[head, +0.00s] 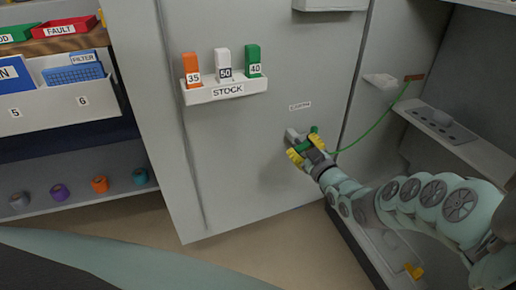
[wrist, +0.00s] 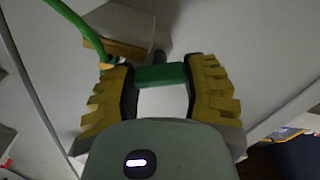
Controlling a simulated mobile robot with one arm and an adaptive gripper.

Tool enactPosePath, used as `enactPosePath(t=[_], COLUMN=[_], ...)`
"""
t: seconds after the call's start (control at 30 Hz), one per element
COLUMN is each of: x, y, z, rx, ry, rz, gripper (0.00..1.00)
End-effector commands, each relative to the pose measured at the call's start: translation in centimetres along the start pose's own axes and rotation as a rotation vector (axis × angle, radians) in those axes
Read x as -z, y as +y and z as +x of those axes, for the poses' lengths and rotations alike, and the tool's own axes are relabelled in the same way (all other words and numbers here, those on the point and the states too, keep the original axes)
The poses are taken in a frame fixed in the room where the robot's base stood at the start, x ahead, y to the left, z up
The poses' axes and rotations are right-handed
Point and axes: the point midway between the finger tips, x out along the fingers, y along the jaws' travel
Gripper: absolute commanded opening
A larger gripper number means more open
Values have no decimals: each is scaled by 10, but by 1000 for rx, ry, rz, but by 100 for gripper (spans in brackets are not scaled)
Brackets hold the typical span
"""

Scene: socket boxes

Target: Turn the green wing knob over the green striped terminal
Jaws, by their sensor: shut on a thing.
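My gripper (head: 305,149) is at the grey cabinet door, low and right of the STOCK shelf. Its two yellow fingers also show in the wrist view (wrist: 160,88). They are shut on a green bar-shaped piece, which looks like the green wing knob (wrist: 160,75), lying across between them. A green cable (head: 379,127) runs from the right-hand compartment to the spot by the gripper. In the wrist view the cable (wrist: 73,18) comes in at upper left. The fingers hide most of the terminal; I cannot make out its green stripe.
The STOCK shelf (head: 226,91) on the door holds orange, white and green blocks. A grey ledge (head: 458,136) stands out at right. Coloured spools, one of them orange (head: 100,184), sit on the low left shelf. The door face around the gripper is mostly bare.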

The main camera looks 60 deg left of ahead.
Motion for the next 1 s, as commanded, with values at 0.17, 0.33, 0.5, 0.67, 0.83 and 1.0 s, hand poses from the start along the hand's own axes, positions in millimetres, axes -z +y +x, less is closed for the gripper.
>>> enactPosePath(t=[0.17, 0.33, 0.5, 0.67, 0.83, 1.0], x=[-1, -2, -2, -2, -1, -1], y=[0, 0, -1, 0, 0, 0], z=[0, 0, 0, 0, 0, 0], rx=[1, 2, 1, 1, 1, 0], ry=[-1, -2, -5, -5, -3, -2], rz=[3, 85, 125, 123, 122, 122], gripper=[12, 12, 12, 52, 70, 80])
